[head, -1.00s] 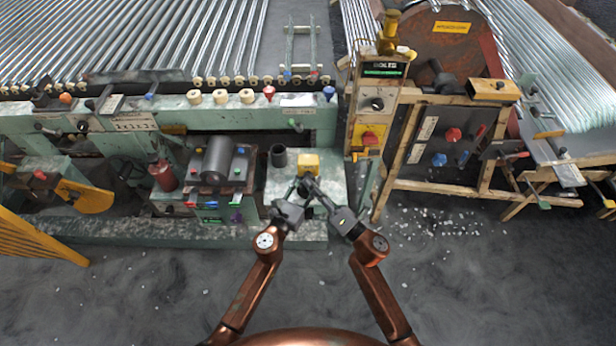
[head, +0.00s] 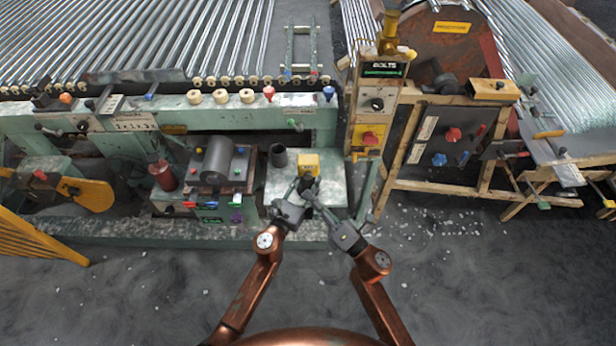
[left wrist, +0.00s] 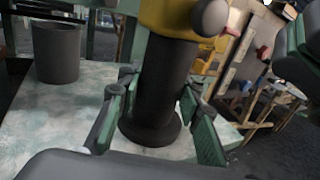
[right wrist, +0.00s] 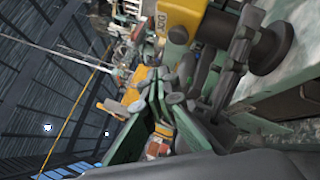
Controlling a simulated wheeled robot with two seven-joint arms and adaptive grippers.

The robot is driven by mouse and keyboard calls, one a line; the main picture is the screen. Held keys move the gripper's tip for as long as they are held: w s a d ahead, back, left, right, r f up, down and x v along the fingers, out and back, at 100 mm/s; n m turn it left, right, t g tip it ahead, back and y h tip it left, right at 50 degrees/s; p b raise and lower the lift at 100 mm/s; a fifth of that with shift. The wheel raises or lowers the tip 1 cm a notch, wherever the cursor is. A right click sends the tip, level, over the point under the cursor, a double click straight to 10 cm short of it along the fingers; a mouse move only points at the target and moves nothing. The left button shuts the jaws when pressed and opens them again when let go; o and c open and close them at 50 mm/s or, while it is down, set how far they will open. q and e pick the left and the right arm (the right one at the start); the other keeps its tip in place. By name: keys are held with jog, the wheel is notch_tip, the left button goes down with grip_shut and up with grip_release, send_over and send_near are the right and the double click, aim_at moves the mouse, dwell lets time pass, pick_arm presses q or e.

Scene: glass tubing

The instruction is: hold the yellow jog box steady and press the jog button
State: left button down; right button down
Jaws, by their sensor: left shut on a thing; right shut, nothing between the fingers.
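The yellow jog box (head: 308,162) sits on top of a dark round post on a pale green plate. In the left wrist view its yellow underside (left wrist: 165,18) is at the top, with a dark round button (left wrist: 210,17) on its face. My left gripper (head: 303,184) is shut on the dark post (left wrist: 160,85), a finger on each side below the box. The right wrist view shows the box (right wrist: 182,18) and its post (right wrist: 258,48). My right gripper (right wrist: 155,95) is shut and empty, apart from the box on its near side.
A dark open cup (head: 278,156) stands left of the jog box; it also shows in the left wrist view (left wrist: 57,55). A panel with a dark cylinder (head: 213,160) is further left. A wooden control post (head: 372,105) rises at the right.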

jog(key=shift+s, duration=1)
dwell(1.0)
pick_arm(q)
jog(key=c, duration=1.3)
grip_release()
jog(key=v, duration=1.2)
